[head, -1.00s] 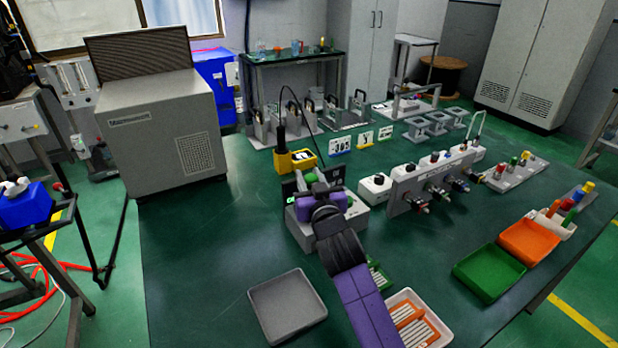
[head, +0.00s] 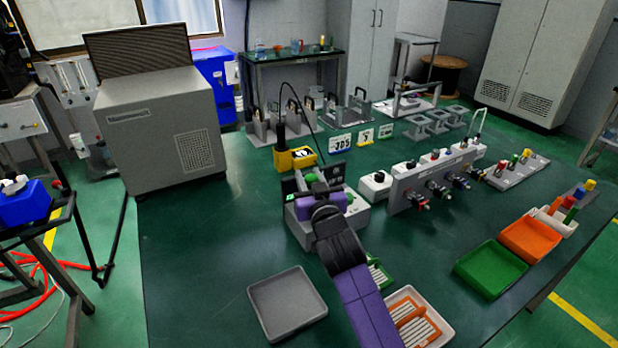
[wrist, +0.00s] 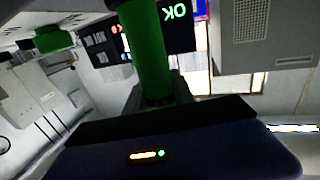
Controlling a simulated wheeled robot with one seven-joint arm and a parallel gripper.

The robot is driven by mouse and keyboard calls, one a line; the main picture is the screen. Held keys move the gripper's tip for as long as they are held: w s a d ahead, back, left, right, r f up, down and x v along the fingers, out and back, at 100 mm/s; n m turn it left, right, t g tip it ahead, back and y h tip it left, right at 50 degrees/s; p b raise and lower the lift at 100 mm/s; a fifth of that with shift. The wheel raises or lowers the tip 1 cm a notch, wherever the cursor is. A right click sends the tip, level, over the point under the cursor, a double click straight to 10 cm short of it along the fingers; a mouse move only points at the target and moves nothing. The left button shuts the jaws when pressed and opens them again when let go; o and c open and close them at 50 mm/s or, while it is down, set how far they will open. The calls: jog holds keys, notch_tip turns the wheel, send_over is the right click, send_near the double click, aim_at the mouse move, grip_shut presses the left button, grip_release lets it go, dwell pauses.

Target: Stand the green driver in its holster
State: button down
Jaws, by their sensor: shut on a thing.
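A green cylinder, which looks like the green driver (wrist: 146,50), stands out from my gripper in the wrist view. My gripper (head: 318,186) is shut on it, and its fingertips are mostly hidden in the head view. The gripper is over a grey bench unit (head: 298,232) with a dark display reading OK (wrist: 178,14). Another green round part (wrist: 55,39) is on the pale surface at the left of the wrist view. The lower end of the held piece is hidden. I cannot tell for sure which fixture is the holster.
A yellow device (head: 295,159) with a cable stands behind the unit. A connector panel (head: 432,183) is to the right. The green bench top is clear at left.

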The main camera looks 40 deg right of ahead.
jog(key=c, duration=1)
grip_release()
jog(key=shift+o, duration=0.2)
jog(key=shift+f, duration=0.15)
jog(key=shift+s, duration=0.1)
jog(key=b+v, duration=0.1)
jog(key=v, duration=0.6)
jog(key=shift+s+a, duration=0.25)
jog(key=shift+s, duration=0.05)
